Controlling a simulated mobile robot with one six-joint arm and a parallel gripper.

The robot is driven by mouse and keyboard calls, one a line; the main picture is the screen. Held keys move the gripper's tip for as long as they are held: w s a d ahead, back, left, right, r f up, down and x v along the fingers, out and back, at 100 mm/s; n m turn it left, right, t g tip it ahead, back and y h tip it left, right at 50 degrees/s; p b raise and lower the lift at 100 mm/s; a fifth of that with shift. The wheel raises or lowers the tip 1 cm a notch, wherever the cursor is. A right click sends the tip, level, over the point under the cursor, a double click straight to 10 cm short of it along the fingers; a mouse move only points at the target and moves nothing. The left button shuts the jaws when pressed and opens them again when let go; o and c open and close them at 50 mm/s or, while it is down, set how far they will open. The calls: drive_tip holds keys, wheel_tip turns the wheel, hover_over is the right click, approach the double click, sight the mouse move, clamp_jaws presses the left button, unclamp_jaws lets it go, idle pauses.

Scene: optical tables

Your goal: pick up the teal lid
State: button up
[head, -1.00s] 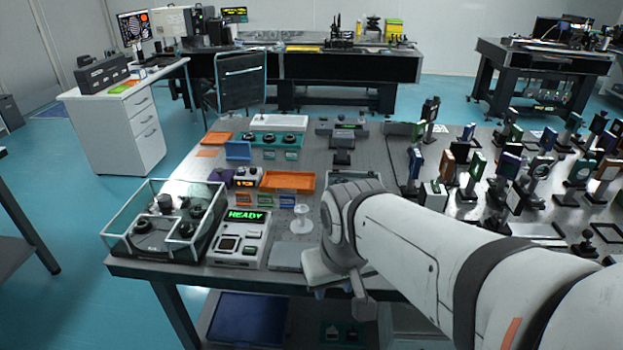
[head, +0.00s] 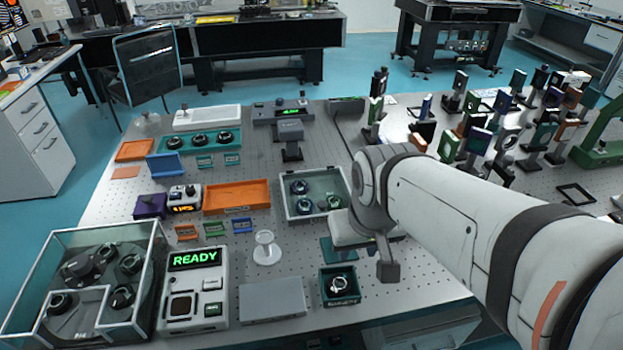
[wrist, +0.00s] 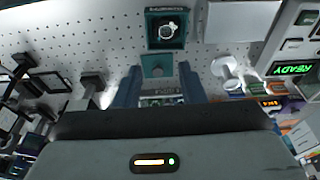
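The teal lid (wrist: 157,66) is a flat square with a small knob, lying on the perforated table top. In the head view, the teal lid (head: 328,248) is partly hidden by my arm. A dark teal open box (wrist: 166,30) with a round metal-rimmed part inside sits beside it, nearer the table's front edge; this box also shows in the head view (head: 338,285). My gripper (wrist: 160,78) is open and empty, its two blue fingers apart on either side of the lid's line in the wrist view. The height of the fingers above the lid cannot be told.
A grey flat plate (head: 272,300), a white round stand (head: 266,250) and the READY device (head: 194,288) are to the left. A clear-sided tray (head: 300,208) with round parts lies behind the lid. Several optics mounts (head: 480,140) crowd the right.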

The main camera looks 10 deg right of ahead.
drive_tip(key=shift+o, duration=0.8)
drive_tip(key=shift+w+f, duration=0.1)
drive_tip(key=shift+w, duration=0.1)
drive_tip(key=shift+o, duration=1.4)
drive_tip(key=shift+w+d+f+b, duration=0.3)
drive_tip(key=shift+w+d+b, duration=0.1)
drive_tip(key=shift+w, duration=0.25)
drive_tip(key=shift+w+d+f+b, duration=0.25)
drive_tip(key=shift+w+d, duration=0.1)
drive_tip(key=shift+w, duration=0.25)
drive_tip(key=o, duration=0.9)
drive_tip(key=w+f+g+b, duration=0.1)
drive_tip(key=w+f, duration=0.1)
drive_tip(key=w, duration=0.2)
drive_tip(key=w+f+b, duration=0.1)
drive_tip(key=w+f, duration=0.1)
drive_tip(key=w, duration=0.2)
drive_tip(key=w+f+g+b, duration=0.1)
drive_tip(key=w+f, duration=0.2)
drive_tip(key=w, duration=0.1)
drive_tip(key=shift+a+f+g+b, duration=0.1)
drive_tip(key=shift+g+b, duration=0.2)
drive_tip(key=shift+b, duration=0.05)
drive_tip(key=shift+w+f, duration=0.25)
drive_tip(key=shift+f, duration=0.4)
drive_tip(key=shift+s+f, duration=0.2)
drive_tip(key=shift+f, duration=3.15)
